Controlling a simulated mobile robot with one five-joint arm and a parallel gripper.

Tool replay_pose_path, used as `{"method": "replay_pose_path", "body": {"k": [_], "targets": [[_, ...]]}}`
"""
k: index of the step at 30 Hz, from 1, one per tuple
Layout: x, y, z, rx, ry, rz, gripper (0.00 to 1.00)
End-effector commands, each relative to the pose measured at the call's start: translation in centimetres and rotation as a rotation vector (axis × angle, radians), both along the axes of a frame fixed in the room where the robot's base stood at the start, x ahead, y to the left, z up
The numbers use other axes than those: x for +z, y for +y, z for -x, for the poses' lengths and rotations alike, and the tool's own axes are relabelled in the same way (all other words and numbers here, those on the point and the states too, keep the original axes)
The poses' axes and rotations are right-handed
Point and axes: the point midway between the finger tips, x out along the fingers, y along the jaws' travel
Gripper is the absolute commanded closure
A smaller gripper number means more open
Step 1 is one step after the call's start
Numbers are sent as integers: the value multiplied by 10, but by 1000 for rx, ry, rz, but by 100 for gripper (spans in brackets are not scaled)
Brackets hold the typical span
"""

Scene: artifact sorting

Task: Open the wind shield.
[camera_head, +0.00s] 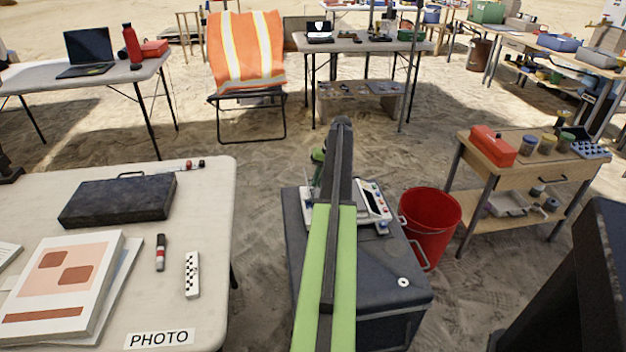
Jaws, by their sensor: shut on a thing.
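A white scale (375,203) with a small display and buttons stands on a dark case (390,270) in the middle of the view. My green and dark arm reaches over the case and hides the middle of the scale. The wind shield cannot be made out clearly behind my arm. My gripper (317,172) is mostly hidden; only small green and dark parts show left of the arm, by the scale's far left side. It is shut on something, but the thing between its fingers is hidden.
A red bucket (430,220) stands close to the case's right side. A wooden side table (530,165) is further right. A white table (215,215) with a black case (118,200) and papers is at left. Sand is clear beyond the case.

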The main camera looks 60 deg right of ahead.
Motion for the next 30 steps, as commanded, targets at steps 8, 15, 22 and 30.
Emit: {"method": "replay_pose_path", "body": {"k": [8, 15, 22, 30], "targets": [[-5, -9, 10, 0, 2, 1, 100], [-5, -11, 12, 1, 1, 1, 100], [-5, -11, 12, 2, 0, 2, 100], [-5, -11, 11, 1, 0, 3, 78]]}}
